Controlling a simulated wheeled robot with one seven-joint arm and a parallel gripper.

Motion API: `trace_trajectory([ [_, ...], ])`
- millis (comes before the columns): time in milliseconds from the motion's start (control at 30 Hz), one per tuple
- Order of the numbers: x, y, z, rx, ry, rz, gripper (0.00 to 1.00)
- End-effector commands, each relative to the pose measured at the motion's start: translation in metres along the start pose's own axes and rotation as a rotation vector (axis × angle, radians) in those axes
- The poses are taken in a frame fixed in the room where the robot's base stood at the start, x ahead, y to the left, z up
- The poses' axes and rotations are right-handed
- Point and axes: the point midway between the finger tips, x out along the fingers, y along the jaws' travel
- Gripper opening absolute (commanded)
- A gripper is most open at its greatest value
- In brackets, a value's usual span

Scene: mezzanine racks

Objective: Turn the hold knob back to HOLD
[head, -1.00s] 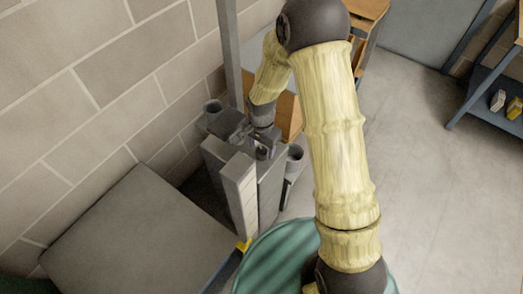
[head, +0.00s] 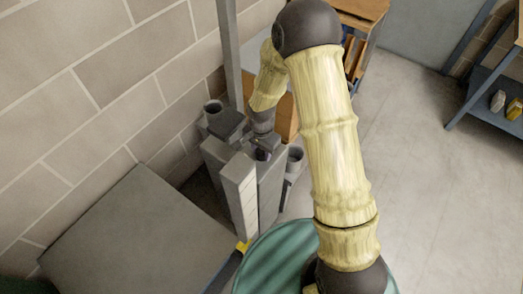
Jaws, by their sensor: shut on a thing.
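A grey box-like unit (head: 270,190) with a pale narrow panel (head: 240,195) stands by the block wall. My gripper (head: 248,142) points down at the top of this unit and is shut on the hold knob there. The knob itself is hidden by the fingers and wrist, so its pointing direction and any HOLD marking cannot be read.
A grey post (head: 229,60) rises behind. A flat grey top (head: 135,235) lies front left, a green ribbed round thing (head: 275,255) below my arm. Floor at right (head: 410,190) is clear.

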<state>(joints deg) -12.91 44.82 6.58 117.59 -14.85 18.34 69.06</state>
Motion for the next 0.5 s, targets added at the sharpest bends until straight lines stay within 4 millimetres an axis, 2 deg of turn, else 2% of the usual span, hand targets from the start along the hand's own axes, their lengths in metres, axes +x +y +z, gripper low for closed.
trace_trajectory([
  [267, -0.001, 0.0, -0.0002, -0.086, 0.0, 0.0, 0.13],
  [500, -0.0017, -0.0001, -0.0004, -0.249, 0.001, 0.0, 0.13],
])
